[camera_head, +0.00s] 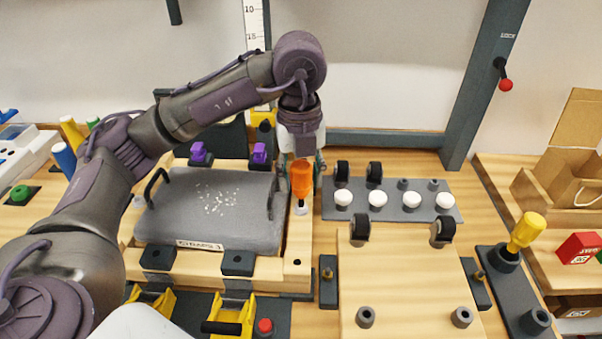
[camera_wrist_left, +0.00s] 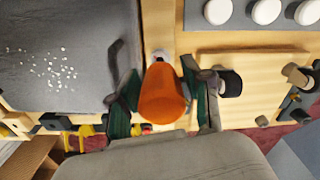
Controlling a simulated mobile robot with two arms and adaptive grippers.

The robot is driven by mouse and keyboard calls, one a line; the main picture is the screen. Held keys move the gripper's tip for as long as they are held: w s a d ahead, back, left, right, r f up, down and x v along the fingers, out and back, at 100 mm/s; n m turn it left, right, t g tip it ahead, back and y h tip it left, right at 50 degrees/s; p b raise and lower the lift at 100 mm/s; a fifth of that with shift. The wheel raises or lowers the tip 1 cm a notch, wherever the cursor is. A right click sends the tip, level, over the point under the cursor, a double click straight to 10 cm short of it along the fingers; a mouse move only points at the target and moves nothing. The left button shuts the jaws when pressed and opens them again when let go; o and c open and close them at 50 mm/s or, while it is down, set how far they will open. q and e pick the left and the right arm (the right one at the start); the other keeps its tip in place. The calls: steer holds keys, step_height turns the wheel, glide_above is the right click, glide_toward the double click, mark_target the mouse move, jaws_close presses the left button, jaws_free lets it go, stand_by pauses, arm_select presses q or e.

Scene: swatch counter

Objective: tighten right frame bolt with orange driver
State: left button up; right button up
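The orange driver (camera_head: 301,178) stands about upright over the right rail of the wooden frame (camera_head: 298,246). My left gripper (camera_head: 304,164) is around its handle, with a finger on each side. The left wrist view shows the orange handle (camera_wrist_left: 162,95) between the two fingers, which appear to touch it. A pale grey bolt-like piece (camera_head: 300,208) is at the driver's lower end on the rail. It also shows in the left wrist view (camera_wrist_left: 161,56). I cannot tell whether the driver tip is seated in it. My right gripper is not in view.
A grey textured slab (camera_head: 210,212) with black handles lies left of the rail. A dark plate with white knobs (camera_head: 411,216) is close on the right. A yellow driver (camera_head: 525,231) stands in a dark holder farther right. Yellow clamps (camera_head: 229,315) are at the front.

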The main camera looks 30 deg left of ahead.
arm_select(q)
jaws_close()
steer(key=m+b, duration=0.1)
steer(key=m, duration=0.1)
steer(key=shift+f+m, duration=0.15)
steer(key=shift+m, duration=0.25)
steer(key=m+b, duration=0.1)
steer(key=m, duration=0.2)
steer(key=shift+d, duration=0.15)
steer(key=m, duration=0.5)
steer(key=shift+d+b, duration=0.1)
steer(key=shift+b, duration=0.2)
steer(key=m, duration=0.4)
steer(key=shift+d, duration=0.1)
steer(key=shift+o, duration=0.2)
jaws_free()
